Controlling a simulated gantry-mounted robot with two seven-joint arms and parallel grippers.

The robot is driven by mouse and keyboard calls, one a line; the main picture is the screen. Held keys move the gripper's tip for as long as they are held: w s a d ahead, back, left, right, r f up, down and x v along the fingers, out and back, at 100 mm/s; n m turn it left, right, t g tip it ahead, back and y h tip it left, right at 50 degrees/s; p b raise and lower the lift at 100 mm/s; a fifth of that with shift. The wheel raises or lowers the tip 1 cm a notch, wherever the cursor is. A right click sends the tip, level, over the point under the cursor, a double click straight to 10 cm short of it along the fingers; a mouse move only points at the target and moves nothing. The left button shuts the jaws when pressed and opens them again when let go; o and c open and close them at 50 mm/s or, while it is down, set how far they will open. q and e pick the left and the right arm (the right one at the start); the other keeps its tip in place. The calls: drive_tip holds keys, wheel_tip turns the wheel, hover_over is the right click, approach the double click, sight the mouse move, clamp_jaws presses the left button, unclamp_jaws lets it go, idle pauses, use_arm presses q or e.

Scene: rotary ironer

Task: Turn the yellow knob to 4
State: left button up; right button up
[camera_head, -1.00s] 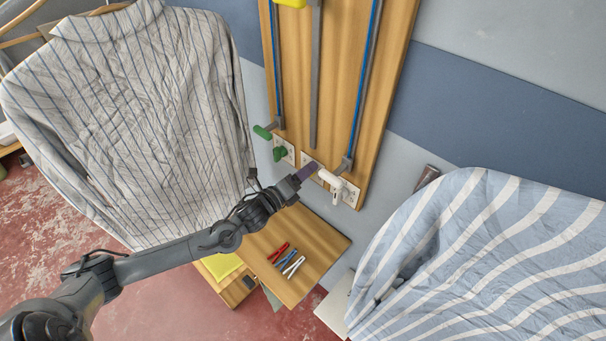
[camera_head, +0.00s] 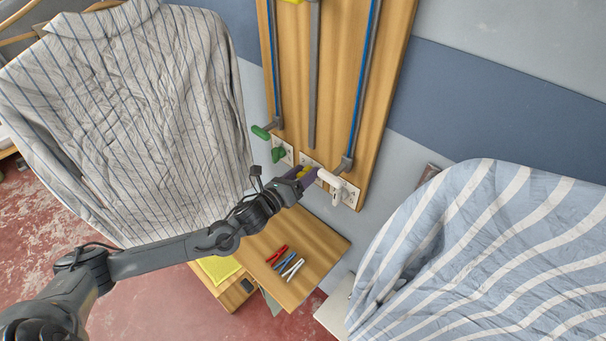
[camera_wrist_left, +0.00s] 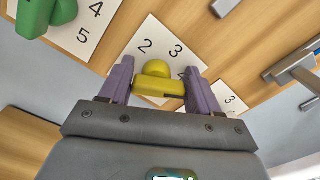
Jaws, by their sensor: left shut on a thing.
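The yellow knob (camera_wrist_left: 158,86) sits on a white number plate (camera_wrist_left: 147,39) on the wooden board; it also shows in the head view (camera_head: 304,173). My left gripper (camera_wrist_left: 160,82) is shut on it, with one purple finger at each end of its bar. In the wrist view the bar lies nearly level across the picture. The 2 and 3 show above the knob. A digit beside the right finger is partly hidden, and the lower part of the plate is covered. My right gripper is not in view.
A green knob (camera_head: 278,154) is close on the left and a white knob (camera_head: 331,179) close on the right. Slide levers stand on the board (camera_head: 338,70). A wooden shelf with clothespins (camera_head: 287,262) is below. Shirts hang left and right.

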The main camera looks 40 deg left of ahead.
use_arm(q)
drive_tip(key=o, duration=1)
drive_tip(key=shift+c, duration=0.2)
drive_tip(key=shift+s, duration=0.1)
drive_tip(key=s+b, duration=0.1)
drive_tip(key=s, duration=0.9)
drive_tip(key=shift+s+a+b, duration=0.25)
drive_tip(key=shift+s+b, duration=0.05)
